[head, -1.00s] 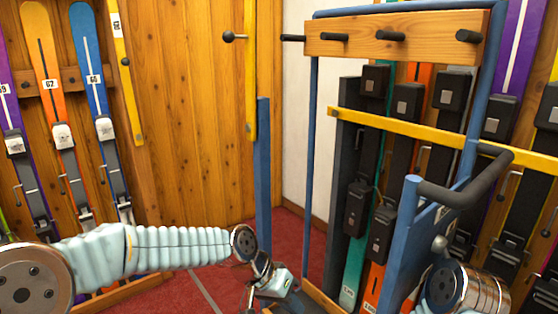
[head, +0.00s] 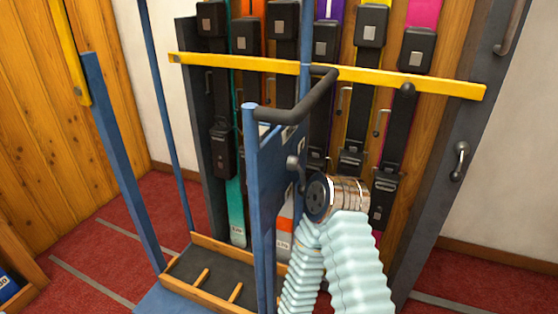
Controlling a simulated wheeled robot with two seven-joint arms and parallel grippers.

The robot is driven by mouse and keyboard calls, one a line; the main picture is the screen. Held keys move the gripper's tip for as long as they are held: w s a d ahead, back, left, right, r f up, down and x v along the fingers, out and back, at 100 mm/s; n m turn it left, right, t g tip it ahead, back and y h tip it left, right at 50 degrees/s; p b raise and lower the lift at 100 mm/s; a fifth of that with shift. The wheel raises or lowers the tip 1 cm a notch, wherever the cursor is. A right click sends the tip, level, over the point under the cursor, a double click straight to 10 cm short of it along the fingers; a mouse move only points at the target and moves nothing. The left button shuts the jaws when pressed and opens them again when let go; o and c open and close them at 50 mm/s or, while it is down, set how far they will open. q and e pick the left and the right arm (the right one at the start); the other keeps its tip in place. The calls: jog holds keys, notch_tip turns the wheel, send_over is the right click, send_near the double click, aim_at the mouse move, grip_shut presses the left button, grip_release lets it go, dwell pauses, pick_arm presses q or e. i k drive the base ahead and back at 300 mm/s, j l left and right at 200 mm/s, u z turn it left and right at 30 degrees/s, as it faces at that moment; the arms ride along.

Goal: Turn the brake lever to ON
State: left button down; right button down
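A grey ball-ended lever (head: 293,162), apparently the brake lever, stands on the blue side panel (head: 272,185) of the ski cart, below its dark push handle (head: 312,98). Its lower part is close to my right arm's metal joint, and I cannot tell whether they touch. Small labels on the panel are too small or too covered to read, so its setting is unclear. My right arm comes up from the bottom with its metal joint just right of the lever. The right gripper's fingers do not show. My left gripper is out of view.
A yellow bar (head: 420,82) crosses several skis held upright behind the cart. The cart's wood-edged base tray (head: 190,283) and blue posts (head: 122,165) stand left of the panel. A dark grey post (head: 462,125) stands at right. Red carpet (head: 105,225) is open at left.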

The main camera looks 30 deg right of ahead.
aim_at(302, 179)
jog(key=z, duration=1.15)
jog(key=i+j, duration=0.05)
